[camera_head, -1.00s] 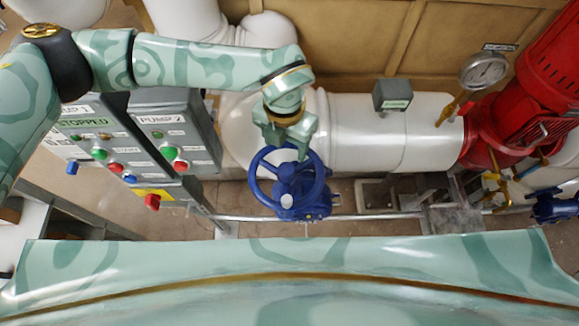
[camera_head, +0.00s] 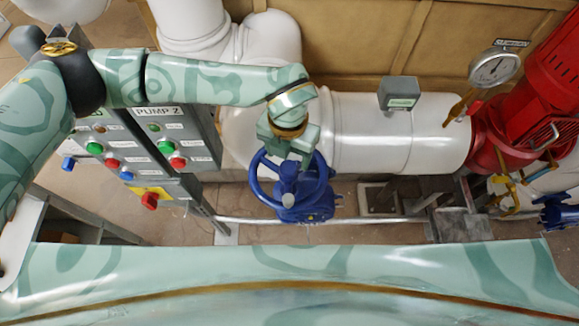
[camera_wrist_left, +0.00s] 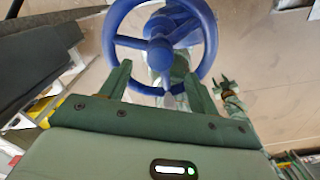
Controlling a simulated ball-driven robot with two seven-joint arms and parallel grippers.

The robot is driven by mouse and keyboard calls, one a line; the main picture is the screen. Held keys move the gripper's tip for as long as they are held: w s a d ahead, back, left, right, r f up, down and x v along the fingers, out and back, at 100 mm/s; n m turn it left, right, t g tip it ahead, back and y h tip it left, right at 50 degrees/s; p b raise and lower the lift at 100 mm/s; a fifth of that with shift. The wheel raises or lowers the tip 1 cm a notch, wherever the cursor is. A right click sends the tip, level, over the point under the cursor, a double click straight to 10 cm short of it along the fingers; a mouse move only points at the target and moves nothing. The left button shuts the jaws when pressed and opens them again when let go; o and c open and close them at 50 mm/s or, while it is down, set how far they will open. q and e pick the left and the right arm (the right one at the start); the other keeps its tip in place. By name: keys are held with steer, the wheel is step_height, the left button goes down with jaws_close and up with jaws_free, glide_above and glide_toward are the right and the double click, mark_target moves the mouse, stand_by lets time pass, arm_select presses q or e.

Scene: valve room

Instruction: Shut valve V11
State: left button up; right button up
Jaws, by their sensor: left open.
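A blue handwheel valve (camera_head: 301,204) stands upright in the middle of the head view, in front of the white pipe. No label reading V11 is legible on it. My left gripper (camera_head: 296,160) is at the wheel's far rim. In the left wrist view the blue wheel (camera_wrist_left: 160,48) fills the top middle, and my left gripper (camera_wrist_left: 160,85) has its two fingers spread apart, near the wheel's near rim. I cannot tell whether the fingers touch the rim.
A grey pump panel (camera_head: 150,150) with several buttons stands left of the valve. A white pipe (camera_head: 375,130) runs behind it to a red pump (camera_head: 505,130) with a gauge (camera_head: 495,68). A metal rail (camera_head: 380,219) passes low near the valve. Another blue valve (camera_head: 560,212) is at far right.

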arm_select(q)
steer(key=n+b, duration=0.1)
steer(key=n, duration=0.3)
steer(key=shift+f, duration=0.2)
steer(key=n, duration=0.2)
steer(key=shift+r+n, duration=0.1)
steer(key=shift+n, duration=0.3)
steer(key=n+b, duration=0.1)
steer(key=n, duration=0.1)
steer(key=shift+n, duration=0.3)
steer(key=n+b, duration=0.1)
steer(key=n, duration=0.2)
steer(key=shift+n, duration=1.3)
